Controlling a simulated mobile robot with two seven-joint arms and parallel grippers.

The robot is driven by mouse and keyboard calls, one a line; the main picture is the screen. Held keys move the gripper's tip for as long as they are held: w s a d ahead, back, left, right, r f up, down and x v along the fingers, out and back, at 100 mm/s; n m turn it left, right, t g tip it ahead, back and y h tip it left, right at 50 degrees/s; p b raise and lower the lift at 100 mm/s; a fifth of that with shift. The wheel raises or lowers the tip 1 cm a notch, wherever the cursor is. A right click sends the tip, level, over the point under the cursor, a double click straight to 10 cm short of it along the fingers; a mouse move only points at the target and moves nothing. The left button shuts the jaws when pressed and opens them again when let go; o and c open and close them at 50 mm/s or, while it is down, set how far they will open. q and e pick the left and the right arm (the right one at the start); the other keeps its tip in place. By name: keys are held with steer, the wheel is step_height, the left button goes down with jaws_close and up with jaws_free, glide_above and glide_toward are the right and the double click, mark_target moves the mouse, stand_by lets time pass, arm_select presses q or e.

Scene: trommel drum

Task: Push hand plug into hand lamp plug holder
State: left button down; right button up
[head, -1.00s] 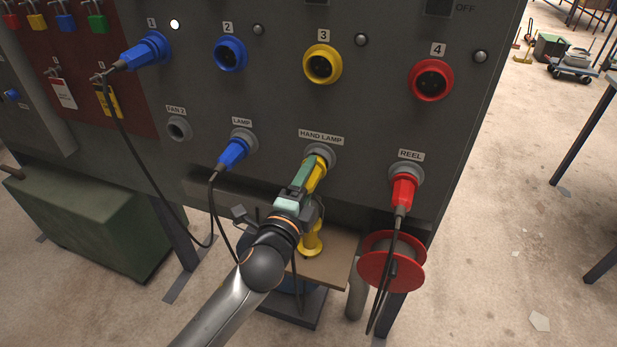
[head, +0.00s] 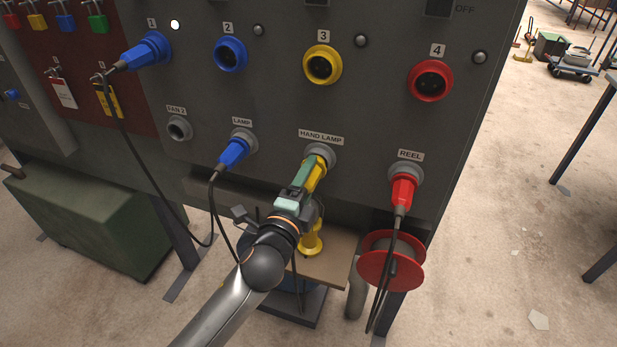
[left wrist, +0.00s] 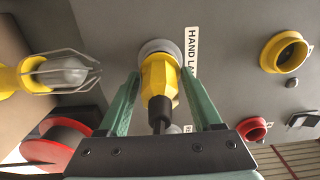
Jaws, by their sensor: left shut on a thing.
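The yellow hand lamp plug (head: 318,176) is at the grey holder (head: 322,154) under the HAND LAMP label. My left gripper (head: 311,171) is shut on it. In the left wrist view the yellow plug (left wrist: 158,82) lies between the two green fingers (left wrist: 160,98), its front end against the grey round holder (left wrist: 158,47) and its black cable end toward me. I cannot tell how deep the plug sits in the holder. My right gripper is not in view.
A blue plug (head: 233,152) is in the LAMP holder to the left, and a red plug (head: 402,190) is in the REEL holder to the right. Above are the blue socket 2 (head: 230,55), yellow socket 3 (head: 322,65) and red socket 4 (head: 431,81). A yellow caged lamp (left wrist: 62,72) and red reel (left wrist: 58,142) are nearby.

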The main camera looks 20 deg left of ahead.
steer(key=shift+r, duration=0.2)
arm_select(q)
steer(key=shift+w, duration=0.4)
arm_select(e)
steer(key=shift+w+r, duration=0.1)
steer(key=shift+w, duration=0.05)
arm_select(q)
jaws_free()
stand_by(0.3)
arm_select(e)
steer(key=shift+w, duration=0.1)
